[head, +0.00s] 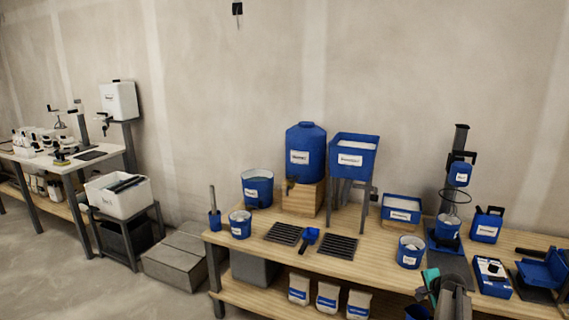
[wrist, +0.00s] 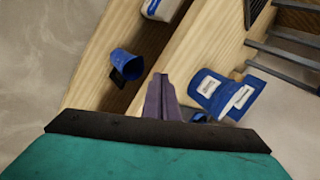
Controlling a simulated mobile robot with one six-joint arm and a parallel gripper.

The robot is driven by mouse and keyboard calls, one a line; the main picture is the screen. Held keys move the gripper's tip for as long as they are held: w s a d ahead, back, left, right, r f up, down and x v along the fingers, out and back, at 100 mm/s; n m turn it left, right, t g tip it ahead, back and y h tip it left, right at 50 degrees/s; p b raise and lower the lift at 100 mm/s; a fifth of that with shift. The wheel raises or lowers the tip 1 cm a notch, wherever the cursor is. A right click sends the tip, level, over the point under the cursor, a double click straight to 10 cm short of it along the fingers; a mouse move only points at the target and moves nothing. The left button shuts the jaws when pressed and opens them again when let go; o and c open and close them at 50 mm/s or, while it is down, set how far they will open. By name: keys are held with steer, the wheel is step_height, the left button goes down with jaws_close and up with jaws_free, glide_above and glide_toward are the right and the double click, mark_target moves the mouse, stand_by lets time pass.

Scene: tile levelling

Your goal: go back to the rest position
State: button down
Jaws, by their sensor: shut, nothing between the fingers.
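My gripper (wrist: 161,82) shows at the lower middle of the wrist view, beyond a teal and black housing. Its fingers are together with nothing between them. They hang in front of the wooden bench's edge, apart from the things around them. In the head view parts of my arm show at the bottom right, in front of the wooden bench (head: 385,262); the fingertips cannot be made out there.
A blue bucket (head: 410,252) stands near the bench's front edge. A stand (head: 458,180) and blue box (head: 487,225) stand behind my arm. In the wrist view, a blue cup (wrist: 126,64) and labelled blue container (wrist: 212,88) flank the fingers.

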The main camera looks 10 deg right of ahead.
steer(key=s+a+f+n+g+y, duration=0.1)
steer(key=s+a+f+n+g, duration=0.15)
steer(key=a+f, duration=0.7)
steer(key=s+a+f+n+g+y, duration=0.2)
steer(key=s+a+f+n, duration=0.25)
steer(key=a, duration=0.95)
steer(key=s+a+f+n+g+y, duration=0.1)
steer(key=s+a+f+n+g, duration=0.1)
steer(key=a+f, duration=0.75)
steer(key=s+a+f+n+g, duration=0.1)
steer(key=s+a+n+g, duration=0.1)
steer(key=s+a, duration=0.4)
steer(key=s+a+f+n+g+h, duration=0.1)
steer(key=s+a+n, duration=0.4)
steer(key=s, duration=0.7)
steer(key=s+a+f+n+g, duration=0.3)
steer(key=s+a, duration=0.6)
steer(key=shift+s+g+h, duration=0.2)
steer(key=shift+g+h, duration=0.1)
steer(key=shift+g, duration=0.05)
steer(key=shift+d+f, duration=0.1)
steer(key=shift+d, duration=0.05)
